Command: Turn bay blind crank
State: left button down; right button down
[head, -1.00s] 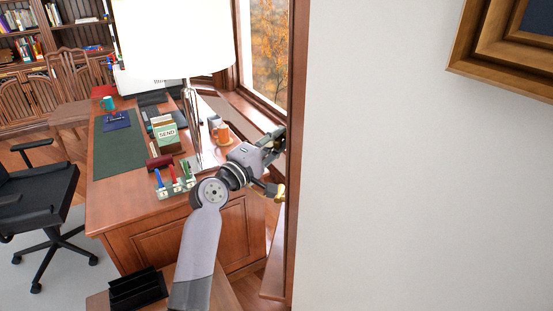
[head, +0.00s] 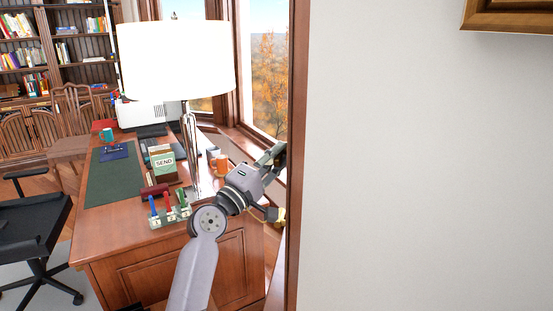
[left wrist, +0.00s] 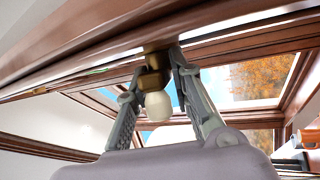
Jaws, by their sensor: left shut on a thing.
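The bay blind crank (left wrist: 155,80) shows in the left wrist view as a brass fitting with a pale, rounded knob, under a wooden window rail. My left gripper (left wrist: 156,72) has its two fingers on either side of the crank and is shut on it. In the head view my left gripper (head: 274,182) reaches to the wooden trim beside the window, and its fingertips are partly hidden at that edge. A small yellowish part shows by its lower finger there. My right gripper is in neither view.
A desk (head: 95,235) stands to the left with a lamp (head: 178,60), an orange mug (head: 222,164) and a pen stand (head: 170,215) near my arm. A black chair (head: 30,222) is at far left. A white wall (head: 420,160) fills the right side.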

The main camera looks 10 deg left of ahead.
pick_arm(q)
jog(key=shift+f, duration=0.1)
jog(key=c, duration=1.4)
grip_release()
jog(key=shift+o, duration=0.2)
jog(key=v, duration=1.2)
jog(key=shift+c, duration=0.2)
